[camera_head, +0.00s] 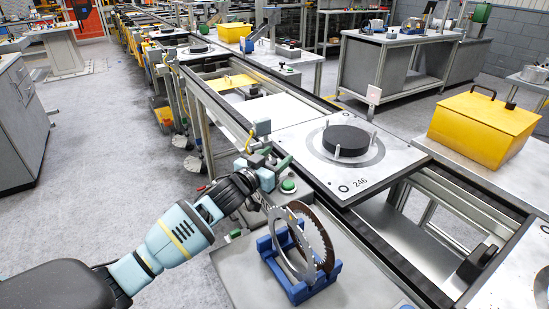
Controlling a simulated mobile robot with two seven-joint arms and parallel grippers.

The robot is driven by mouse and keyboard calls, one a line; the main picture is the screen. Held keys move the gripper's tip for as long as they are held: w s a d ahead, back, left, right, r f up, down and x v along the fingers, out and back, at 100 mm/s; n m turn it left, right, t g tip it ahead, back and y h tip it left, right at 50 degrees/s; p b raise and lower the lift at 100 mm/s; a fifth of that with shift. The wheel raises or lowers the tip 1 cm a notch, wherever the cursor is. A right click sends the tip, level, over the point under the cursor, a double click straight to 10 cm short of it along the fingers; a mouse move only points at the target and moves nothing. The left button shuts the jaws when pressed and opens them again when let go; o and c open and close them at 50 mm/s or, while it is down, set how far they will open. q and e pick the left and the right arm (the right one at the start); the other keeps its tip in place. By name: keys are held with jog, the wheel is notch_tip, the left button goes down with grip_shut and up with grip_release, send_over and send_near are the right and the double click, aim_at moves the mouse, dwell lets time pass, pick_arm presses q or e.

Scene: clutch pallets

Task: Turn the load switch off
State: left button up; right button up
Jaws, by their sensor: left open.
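My left arm comes in from the lower left. Its gripper (267,188) is open, beside a small control unit with a round green button (288,185) at the near edge of the conveyor line. A grey switch-like part (262,128) stands on a post just beyond it. Which of these is the load switch, and its on or off position, I cannot tell. The gripper and wrist hide part of this area, and contact is not clear. My right gripper is not in view.
A blue rack (300,287) with upright toothed discs (312,240) stands close below the gripper. Right of it is a pallet marked 246 (385,165) carrying a black disc (345,140). A yellow box (482,128) stands at the right. Grey floor at the left is open.

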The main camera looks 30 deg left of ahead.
pick_arm(q)
jog(key=shift+s+a, duration=0.1)
jog(key=shift+s, duration=0.45)
jog(key=s, duration=0.5)
jog(key=shift+s+a, duration=0.25)
jog(key=shift+a, duration=0.1)
jog(key=shift+s, duration=0.6)
